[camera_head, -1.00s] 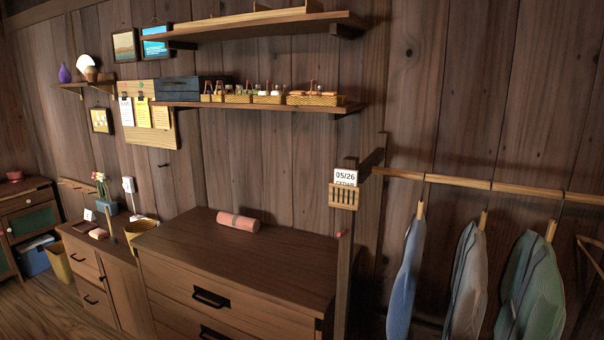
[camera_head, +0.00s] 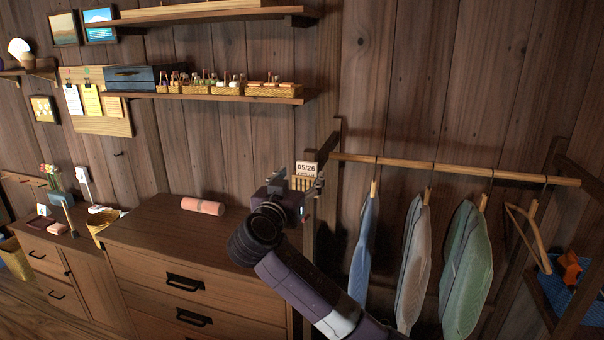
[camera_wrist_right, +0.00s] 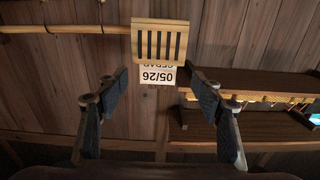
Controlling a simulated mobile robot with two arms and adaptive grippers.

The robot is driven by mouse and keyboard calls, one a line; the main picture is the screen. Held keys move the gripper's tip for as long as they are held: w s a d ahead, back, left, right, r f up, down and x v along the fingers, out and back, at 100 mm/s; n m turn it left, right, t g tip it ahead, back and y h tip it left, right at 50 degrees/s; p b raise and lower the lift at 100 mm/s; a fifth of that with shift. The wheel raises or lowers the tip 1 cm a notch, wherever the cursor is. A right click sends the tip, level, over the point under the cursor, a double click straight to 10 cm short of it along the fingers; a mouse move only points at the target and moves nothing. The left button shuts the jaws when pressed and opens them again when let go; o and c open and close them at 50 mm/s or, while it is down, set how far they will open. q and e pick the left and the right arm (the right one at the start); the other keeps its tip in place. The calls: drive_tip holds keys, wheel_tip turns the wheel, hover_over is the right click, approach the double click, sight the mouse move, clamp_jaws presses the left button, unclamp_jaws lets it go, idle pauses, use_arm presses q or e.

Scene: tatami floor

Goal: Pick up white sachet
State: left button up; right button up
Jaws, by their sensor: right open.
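The white sachet (camera_head: 307,168), marked 05/26 with a partly covered word below, sits in a small slatted wooden holder (camera_head: 303,184) on the rack's post. In the right wrist view the sachet (camera_wrist_right: 158,76) appears upside down, sticking out of the holder (camera_wrist_right: 158,43). My right gripper (camera_head: 296,184) is in front of the holder and hides part of it. In the right wrist view its two fingers (camera_wrist_right: 156,77) are open, one on either side of the sachet, with nothing between them that they grip. My left gripper is in neither view.
A clothes rail (camera_head: 450,169) with several hanging garments runs right of the post. A wooden dresser (camera_head: 150,232) with a pink roll (camera_head: 202,206) stands to the left. Wall shelves (camera_head: 220,97) hold small baskets above it.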

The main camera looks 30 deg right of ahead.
sight(306, 169)
drive_tip(key=shift+w+d+r+p, duration=0.15)
drive_tip(key=shift+w+d+p, duration=0.15)
drive_tip(key=shift+d, duration=0.1)
drive_tip(key=d+p, duration=0.1)
drive_tip(key=w+d+p, duration=0.1)
drive_tip(key=shift+w+r+p, duration=0.1)
drive_tip(key=shift+r+p, duration=0.2)
drive_tip(key=shift+p, duration=0.05)
drive_tip(key=shift+w+d+f+p, duration=0.2)
drive_tip(key=shift+w+d+p, duration=0.15)
drive_tip(key=shift+w+d, duration=0.2)
drive_tip(key=shift+w+d+f, duration=0.15)
drive_tip(key=c, duration=1.1)
